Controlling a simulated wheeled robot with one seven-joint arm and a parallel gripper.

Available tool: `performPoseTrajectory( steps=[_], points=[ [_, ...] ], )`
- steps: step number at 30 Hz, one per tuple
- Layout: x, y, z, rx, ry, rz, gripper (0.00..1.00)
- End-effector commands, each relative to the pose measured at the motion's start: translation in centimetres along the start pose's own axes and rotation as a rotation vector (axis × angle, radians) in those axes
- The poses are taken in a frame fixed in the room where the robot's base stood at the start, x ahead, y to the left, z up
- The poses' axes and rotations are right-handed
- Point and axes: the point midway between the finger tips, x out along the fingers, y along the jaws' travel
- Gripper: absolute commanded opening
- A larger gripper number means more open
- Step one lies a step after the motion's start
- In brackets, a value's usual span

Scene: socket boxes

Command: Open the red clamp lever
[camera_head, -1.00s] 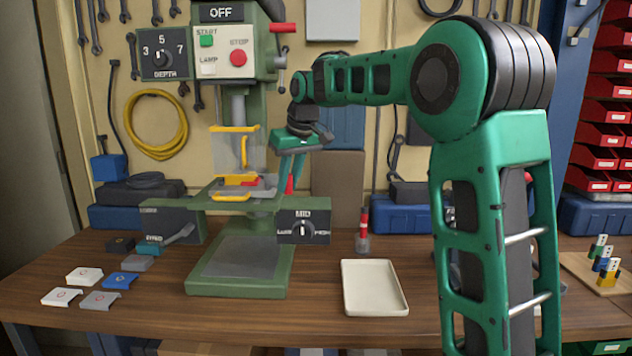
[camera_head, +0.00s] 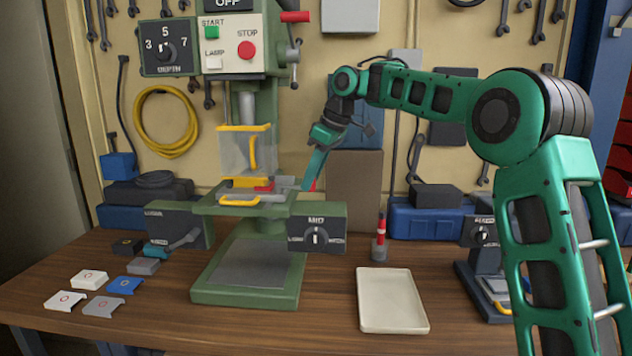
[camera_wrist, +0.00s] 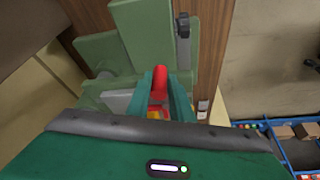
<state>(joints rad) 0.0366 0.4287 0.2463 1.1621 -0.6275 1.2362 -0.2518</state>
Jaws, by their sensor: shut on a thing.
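The red clamp lever (camera_head: 313,185) is at the right side of the green drill press's work table (camera_head: 228,208). Only a small red part of it shows in the head view, at my fingertips. In the wrist view the lever's rounded red end (camera_wrist: 160,80) stands between the two green fingers. My gripper (camera_head: 311,181) reaches down from the upper right, tilted, and is shut on the lever. It also shows in the wrist view (camera_wrist: 160,92). The lever's lower part and pivot are mostly hidden by the fingers.
A yellow-framed clear guard (camera_head: 246,152) stands just left of my gripper. The MID knob box (camera_head: 318,234) sits below it. A cream tray (camera_head: 393,302) and a red-topped post (camera_head: 380,235) are to the right. Several small plates (camera_head: 103,306) lie at front left.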

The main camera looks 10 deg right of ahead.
Motion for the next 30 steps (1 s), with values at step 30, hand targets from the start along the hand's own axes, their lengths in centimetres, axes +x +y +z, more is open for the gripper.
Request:
performPoseTrajectory(
  steps=[30],
  points=[
    [0.09,0.35,-0.69,0.002,0.005,0.004,0.36]
  ],
)
